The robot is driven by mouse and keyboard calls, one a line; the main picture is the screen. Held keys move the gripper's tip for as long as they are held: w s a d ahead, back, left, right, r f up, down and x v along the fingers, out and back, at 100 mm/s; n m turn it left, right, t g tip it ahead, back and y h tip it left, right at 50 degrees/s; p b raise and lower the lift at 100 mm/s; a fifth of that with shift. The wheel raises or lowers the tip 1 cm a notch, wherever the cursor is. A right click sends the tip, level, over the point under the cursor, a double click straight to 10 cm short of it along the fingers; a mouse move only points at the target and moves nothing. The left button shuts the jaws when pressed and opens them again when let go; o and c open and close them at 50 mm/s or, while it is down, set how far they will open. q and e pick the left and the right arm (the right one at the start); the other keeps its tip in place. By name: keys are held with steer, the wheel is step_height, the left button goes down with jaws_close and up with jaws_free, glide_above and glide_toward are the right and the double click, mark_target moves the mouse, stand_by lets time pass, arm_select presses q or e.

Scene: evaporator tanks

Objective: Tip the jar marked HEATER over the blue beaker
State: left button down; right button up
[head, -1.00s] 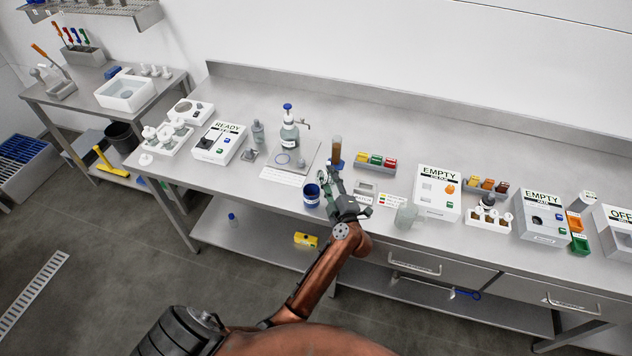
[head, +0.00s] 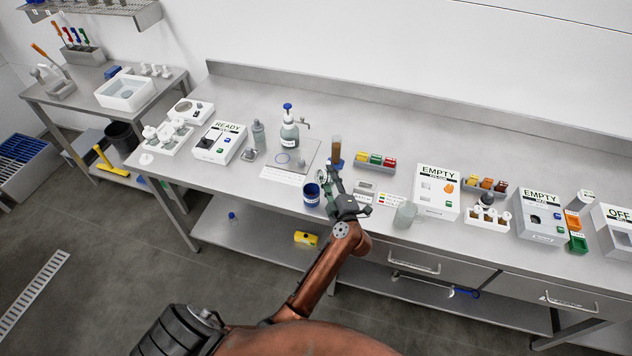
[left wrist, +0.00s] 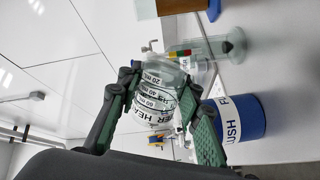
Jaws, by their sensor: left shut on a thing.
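My left gripper (head: 328,183) is shut on a clear glass jar with ml marks and black letters that read as part of HEATER; the jar (left wrist: 153,104) shows between the fingers in the left wrist view. In the head view the jar is small and partly hidden by the gripper. The blue beaker (head: 311,195) stands on the bench just left of the gripper. In the left wrist view the blue beaker (left wrist: 240,118), with a white label reading FLUSH, is right of the fingers, apart from the jar. I cannot tell how far the jar is tilted. My right gripper is not in view.
A brown-filled tube (head: 336,148) stands just behind the gripper. A bottle with a blue cap (head: 289,131) stands on a plate to the left. A clear glass vessel (head: 404,214) and a white EMPTY box (head: 436,192) are to the right. The back of the bench is clear.

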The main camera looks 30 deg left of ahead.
arm_select(q)
steer(key=shift+r+p, duration=0.25)
steer(key=shift+p, duration=0.15)
steer(key=shift+n+p, duration=0.3)
steer(key=shift+n, duration=0.1)
stand_by(0.8)
stand_by(0.4)
steer(key=shift+r+n+p, duration=0.25)
steer(key=shift+n+p, duration=0.15)
steer(key=shift+p, duration=0.2)
stand_by(0.7)
steer(key=shift+s+r+n+p, duration=0.1)
steer(key=shift+r+n+p, duration=0.05)
steer(key=shift+n+p, duration=0.3)
stand_by(1.3)
steer(key=shift+s+a+r+n+p, duration=0.1)
steer(key=shift+r+n+p, duration=0.15)
steer(key=shift+n+p, duration=0.55)
stand_by(2.2)
